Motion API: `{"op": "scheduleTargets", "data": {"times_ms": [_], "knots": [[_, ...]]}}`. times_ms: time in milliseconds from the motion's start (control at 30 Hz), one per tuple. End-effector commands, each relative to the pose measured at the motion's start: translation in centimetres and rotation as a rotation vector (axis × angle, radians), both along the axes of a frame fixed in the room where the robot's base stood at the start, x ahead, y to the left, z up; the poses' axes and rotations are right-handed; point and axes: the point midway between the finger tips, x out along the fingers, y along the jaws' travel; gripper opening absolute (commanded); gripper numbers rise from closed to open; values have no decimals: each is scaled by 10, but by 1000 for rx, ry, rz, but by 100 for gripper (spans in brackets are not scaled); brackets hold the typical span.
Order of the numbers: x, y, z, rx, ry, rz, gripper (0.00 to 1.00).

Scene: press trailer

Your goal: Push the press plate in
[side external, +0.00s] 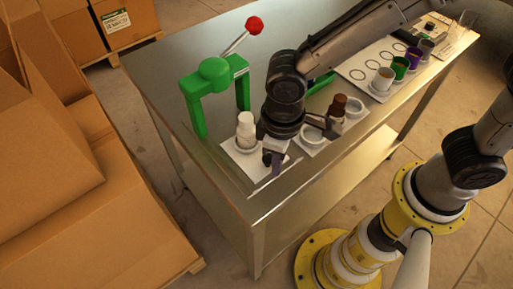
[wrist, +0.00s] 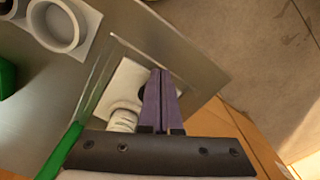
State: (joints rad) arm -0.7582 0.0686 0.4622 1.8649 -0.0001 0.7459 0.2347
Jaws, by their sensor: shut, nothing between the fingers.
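The green press (side external: 213,82) stands on the metal table, its lever tipped with a red ball (side external: 255,24). In front of it lies a flat white plate (side external: 246,168), which I take for the press plate. A white bottle-like piece (side external: 246,130) stands on it. The plate (wrist: 123,77) and the white piece (wrist: 124,117) also show in the wrist view, partly hidden by my fingers. My gripper (side external: 273,166) points down over the plate's right part, beside the white piece. Its purple fingers (wrist: 160,75) are shut and empty. I cannot tell whether they touch the plate.
A white holder with round rings (side external: 313,138) and a dark brown bottle (side external: 338,104) stand right of my gripper. Several cups, including a green one (side external: 400,66), stand farther right. Cardboard boxes (side external: 80,190) fill the left. The table's front edge is close to the plate.

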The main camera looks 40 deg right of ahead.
Motion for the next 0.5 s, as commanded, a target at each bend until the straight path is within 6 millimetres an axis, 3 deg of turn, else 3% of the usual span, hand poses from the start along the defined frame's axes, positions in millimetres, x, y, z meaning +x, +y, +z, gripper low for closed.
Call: {"op": "scheduleTargets", "data": {"times_ms": [500], "knots": [[33, 0, 0, 0, -1, -1, 0]]}}
